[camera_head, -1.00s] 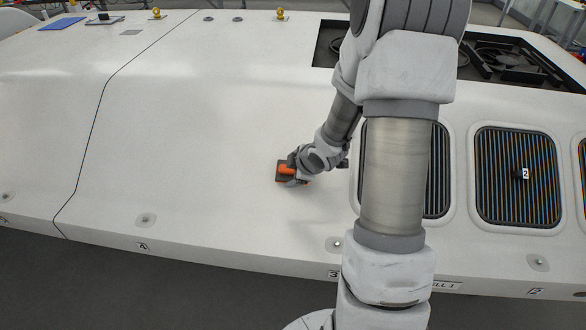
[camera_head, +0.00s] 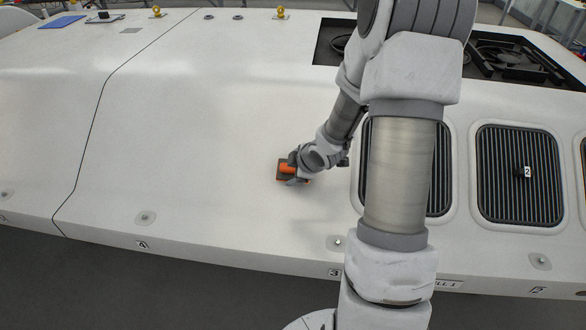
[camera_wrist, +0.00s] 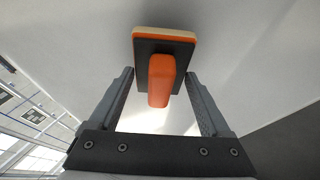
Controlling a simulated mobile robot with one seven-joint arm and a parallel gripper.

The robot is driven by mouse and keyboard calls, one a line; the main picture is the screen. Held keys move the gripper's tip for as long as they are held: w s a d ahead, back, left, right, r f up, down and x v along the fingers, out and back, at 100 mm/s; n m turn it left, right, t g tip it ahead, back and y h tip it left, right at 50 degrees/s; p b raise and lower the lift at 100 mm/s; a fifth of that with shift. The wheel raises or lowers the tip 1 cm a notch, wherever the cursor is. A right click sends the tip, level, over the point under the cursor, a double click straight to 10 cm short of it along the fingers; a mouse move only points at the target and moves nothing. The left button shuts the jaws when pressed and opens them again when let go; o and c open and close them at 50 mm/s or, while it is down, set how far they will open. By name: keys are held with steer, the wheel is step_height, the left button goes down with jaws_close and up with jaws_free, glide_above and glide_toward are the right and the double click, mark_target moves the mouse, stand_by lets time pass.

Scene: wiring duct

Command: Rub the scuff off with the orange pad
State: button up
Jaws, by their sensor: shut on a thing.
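The orange pad (camera_head: 287,169) has an orange handle, a dark plate and a pale lower layer. It is at the white panel surface, left of the slatted vents; whether it touches the panel I cannot tell. My gripper (camera_head: 293,172) is shut on the pad's handle. In the wrist view the pad (camera_wrist: 163,50) sits between the two fingers, with its handle toward the palm. I cannot make out the scuff in either view; the pad and gripper hide part of the panel.
The large white panel (camera_head: 190,130) is mostly clear to the left, with a dark seam. Slatted vents (camera_head: 519,180) lie to the right. An open recess with fans (camera_head: 510,62) is at the back right. A blue pad (camera_head: 62,22) and yellow lifting eyes (camera_head: 280,12) are at the back.

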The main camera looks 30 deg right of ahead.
steer(key=shift+s+a+r+p, duration=0.3)
steer(key=shift+s+r+p, duration=0.2)
steer(key=shift+r, duration=0.35)
steer(key=shift+s+a+r+p, duration=0.35)
steer(key=shift+r+p, duration=0.25)
steer(key=shift+r, duration=0.25)
steer(key=shift+s+a+r+p, duration=0.25)
steer(key=shift+s+r+p, duration=0.3)
steer(key=shift+r, duration=0.3)
steer(key=w+a+r+p, duration=0.1)
steer(key=a+r+p, duration=0.5)
steer(key=a+r, duration=0.3)
steer(key=a, duration=0.3)
steer(key=shift+a+r+m+p, duration=0.25)
steer(key=shift+m+p, duration=0.05)
